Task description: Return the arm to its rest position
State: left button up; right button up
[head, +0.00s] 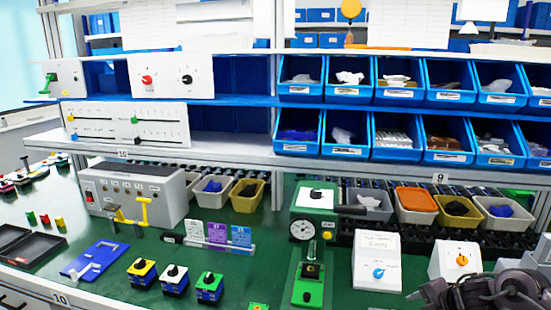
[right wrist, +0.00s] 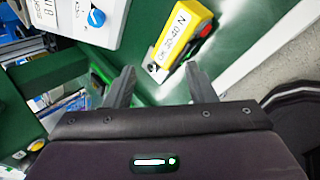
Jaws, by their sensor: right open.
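My right gripper (right wrist: 159,80) is open and empty in the right wrist view, its two dark fingers apart above the green bench top. In the head view the dark right arm (head: 485,293) comes in at the lower right corner, in front of the white box with an orange knob (head: 462,261). A white box with a blue rotary knob (head: 378,272) stands left of the arm, apart from it. The blue knob also shows at the upper left of the right wrist view (right wrist: 96,18). My left gripper is not in view.
A yellow box with a red button (right wrist: 182,40) lies beyond the fingers. A green press with a dial (head: 302,230) stands left of the blue-knob box. Small switch boxes (head: 174,281) stand at centre left. Blue bins (head: 400,142) fill the shelves behind.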

jog(key=shift+m, duration=0.3)
jog(key=a+f, duration=0.1)
jog(key=a, duration=0.1)
jog(key=a+f, duration=0.1)
jog(key=a, duration=0.1)
jog(key=a+f, duration=0.1)
jog(key=a, duration=0.1)
jog(key=shift+w+a, duration=0.2)
jog(key=shift+a, duration=0.15)
jog(key=s+a+f+m+t, duration=0.15)
jog(key=s+a+m, duration=0.4)
jog(key=a, duration=0.65)
jog(key=s+m+g+h, duration=0.2)
jog(key=s+m+g, duration=0.3)
jog(key=s+m, duration=1.2)
jog(key=s+f+n+g, duration=0.1)
jog(key=s+f+n, duration=0.1)
jog(key=f, duration=1.2)
jog(key=s+f+n, duration=0.1)
jog(key=s+f, duration=0.1)
jog(key=f, duration=1.2)
jog(key=s+d+f, duration=0.2)
jog(key=s+f, duration=0.7)
jog(key=s, duration=0.1)
jog(key=s+d+f+g, duration=0.1)
jog(key=s+d+f, duration=0.1)
jog(key=s+f, duration=0.8)
jog(key=shift+s+d+f, duration=0.2)
jog(key=shift+s+f, duration=0.05)
jog(key=shift+f, duration=0.05)
